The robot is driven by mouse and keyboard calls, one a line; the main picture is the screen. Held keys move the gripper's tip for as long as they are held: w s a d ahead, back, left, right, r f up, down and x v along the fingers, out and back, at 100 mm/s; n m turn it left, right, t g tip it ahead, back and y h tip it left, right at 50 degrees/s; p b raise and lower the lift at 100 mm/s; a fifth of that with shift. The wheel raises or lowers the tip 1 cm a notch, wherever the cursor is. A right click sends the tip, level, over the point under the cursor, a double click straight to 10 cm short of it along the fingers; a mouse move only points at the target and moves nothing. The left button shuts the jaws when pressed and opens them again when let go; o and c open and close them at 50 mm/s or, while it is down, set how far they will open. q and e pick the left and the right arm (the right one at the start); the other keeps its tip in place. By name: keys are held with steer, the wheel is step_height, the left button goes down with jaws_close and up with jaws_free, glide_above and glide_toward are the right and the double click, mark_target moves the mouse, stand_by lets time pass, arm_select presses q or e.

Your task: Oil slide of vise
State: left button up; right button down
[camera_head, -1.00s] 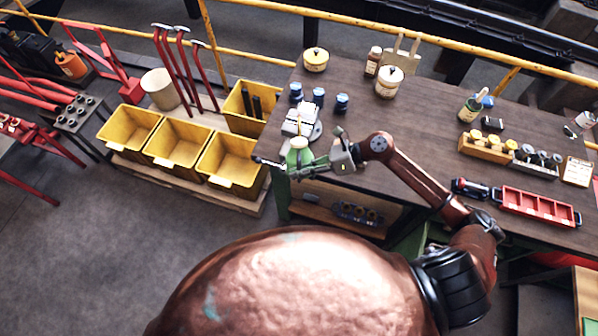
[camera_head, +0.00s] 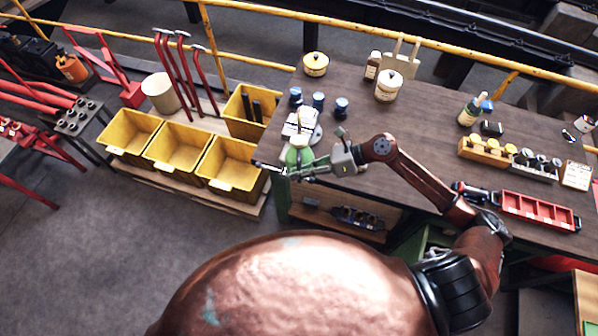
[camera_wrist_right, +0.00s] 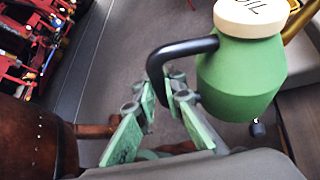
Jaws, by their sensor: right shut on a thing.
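A green oil can with a cream lid marked OIL (camera_wrist_right: 240,65) fills the upper right of the right wrist view. It also shows in the head view (camera_head: 292,157), in front of the vise. My right gripper (camera_wrist_right: 166,95) is shut on the can's black handle (camera_wrist_right: 178,52); in the head view the gripper (camera_head: 308,170) is at the bench's left front corner. The pale vise (camera_head: 300,122) stands on the bench just behind the can, and the can and gripper partly hide its front. I cannot tell whether the spout touches the slide. My left gripper is not in view.
Several dark blue-capped jars (camera_head: 318,99) stand close behind the vise. A cream pot (camera_head: 388,86) and a yellow-banded pot (camera_head: 315,64) are farther back. Yellow bins (camera_head: 222,160) stand left of the bench. The middle of the bench top (camera_head: 420,125) is clear.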

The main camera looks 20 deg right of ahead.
steer(key=shift+r, duration=0.1)
steer(key=shift+f+n+b, duration=0.3)
steer(key=shift+f+b, duration=0.4)
steer(key=shift+b, duration=0.35)
steer(key=b, duration=0.2)
steer(key=f+n+t+b, duration=0.1)
steer(key=b, duration=0.1)
steer(key=shift+w+d+f+n+t, duration=0.2)
steer(key=shift+w+f+n+t, duration=0.05)
steer(key=shift+f+n+t, duration=0.05)
steer(key=shift+r, duration=0.15)
